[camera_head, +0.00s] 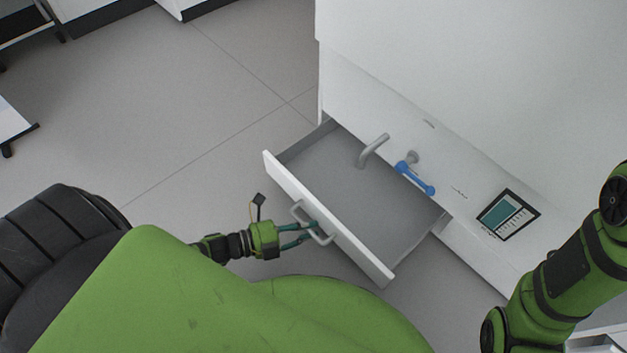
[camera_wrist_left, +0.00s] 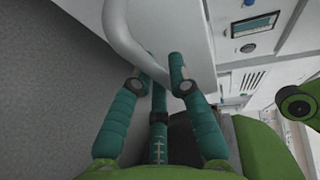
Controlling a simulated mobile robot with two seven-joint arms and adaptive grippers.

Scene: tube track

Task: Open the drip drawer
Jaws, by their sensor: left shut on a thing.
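The drip drawer (camera_head: 325,222) is pulled well out from the white cabinet in the head view, and its grey inside shows empty. Its front carries a grey bar handle (camera_head: 313,224), which also shows in the left wrist view (camera_wrist_left: 122,42). My left gripper (camera_head: 306,234) is at this handle, with its teal fingers shut on the bar; in the left wrist view the fingertips (camera_wrist_left: 158,72) lie on either side of it. My right arm shows at the right of the head view, but its gripper is out of the picture.
A grey spout (camera_head: 373,148) and a blue lever tap (camera_head: 415,178) stick out above the drawer. A panel with a screen (camera_head: 507,214) is on the cabinet to the right. The floor (camera_head: 210,110) left of the drawer is clear.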

